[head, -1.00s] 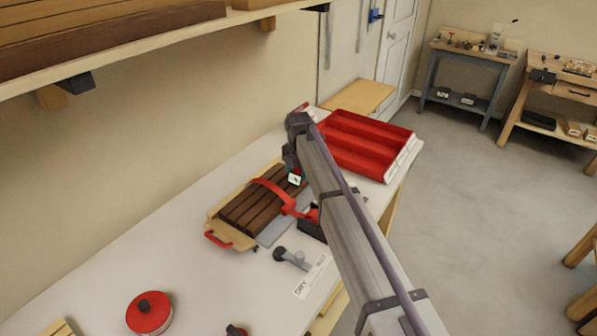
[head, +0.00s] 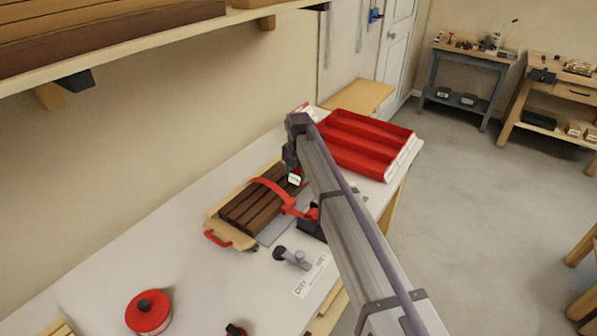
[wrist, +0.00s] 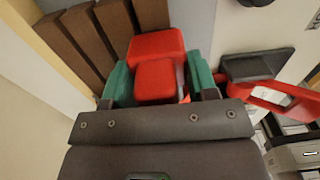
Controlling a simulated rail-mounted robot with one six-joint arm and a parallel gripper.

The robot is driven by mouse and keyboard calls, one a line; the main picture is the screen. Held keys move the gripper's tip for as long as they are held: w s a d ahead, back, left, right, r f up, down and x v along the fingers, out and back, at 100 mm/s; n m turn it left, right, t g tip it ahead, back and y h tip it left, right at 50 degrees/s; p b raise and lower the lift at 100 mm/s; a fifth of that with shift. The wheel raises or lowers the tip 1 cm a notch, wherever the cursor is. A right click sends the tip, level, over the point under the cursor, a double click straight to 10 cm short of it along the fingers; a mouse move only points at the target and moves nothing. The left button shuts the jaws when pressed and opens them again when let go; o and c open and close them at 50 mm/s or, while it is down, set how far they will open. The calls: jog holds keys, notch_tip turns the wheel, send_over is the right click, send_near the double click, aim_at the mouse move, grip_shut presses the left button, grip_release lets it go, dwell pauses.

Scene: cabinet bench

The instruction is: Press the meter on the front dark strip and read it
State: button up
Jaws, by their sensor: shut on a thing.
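The red meter (wrist: 157,70) is held between the green finger pads of my gripper (wrist: 160,84) in the wrist view. My gripper is shut on it, over the strip nearest the front. A small pale screen with a dark mark (head: 294,180) shows at the gripper in the head view, too small to read. Several dark brown strips (head: 252,206) lie side by side on a light wooden board. The front strip (wrist: 151,13) runs under the meter in the wrist view. The contact between meter and strip is hidden, so I cannot tell whether they touch.
A red band (head: 272,188) arches over the strips. A black block (head: 311,229) with a red part stands beside them. A DRY/WET card (head: 311,276) lies near the bench's front edge. A red tray (head: 367,145) is behind my arm; a red round tin (head: 148,312) stands at front left.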

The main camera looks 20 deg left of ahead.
notch_tip(320, 180, up, 7)
jog(key=p, duration=0.7)
jog(key=shift+r, duration=0.1)
jog(key=shift+a, duration=0.1)
dwell(0.8)
